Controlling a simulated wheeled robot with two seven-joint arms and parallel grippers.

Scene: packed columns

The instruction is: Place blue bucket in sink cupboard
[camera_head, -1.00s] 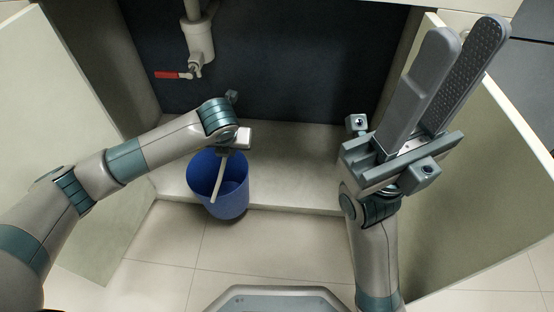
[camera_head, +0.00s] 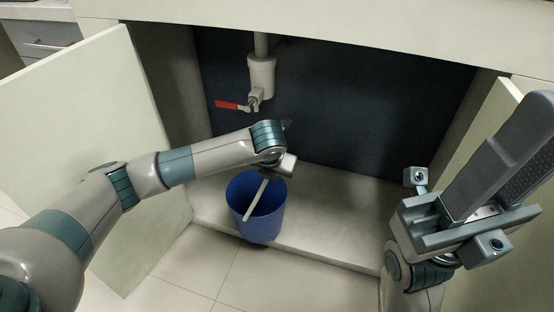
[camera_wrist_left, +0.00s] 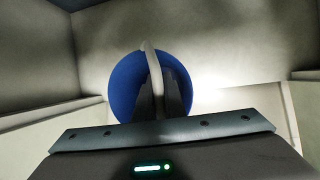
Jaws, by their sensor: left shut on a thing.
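The blue bucket (camera_head: 269,215) hangs upright below my left gripper (camera_head: 270,174), at the front edge of the sink cupboard's floor (camera_head: 330,215). I cannot tell whether its base touches that floor. My left gripper is shut on the bucket's pale handle (camera_head: 252,207). In the left wrist view the fingers (camera_wrist_left: 160,95) close around the handle (camera_wrist_left: 151,62), with the blue bucket (camera_wrist_left: 124,84) behind them. My right gripper (camera_head: 545,110) is raised at the right, apart from the bucket. Its fingers stand apart with nothing between them, partly cut off by the frame.
A pipe (camera_head: 262,75) with a red-handled valve (camera_head: 228,105) hangs inside, above and behind the bucket. The cupboard doors stand open at left (camera_head: 85,150) and right (camera_head: 475,145). The cupboard floor right of the bucket is clear.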

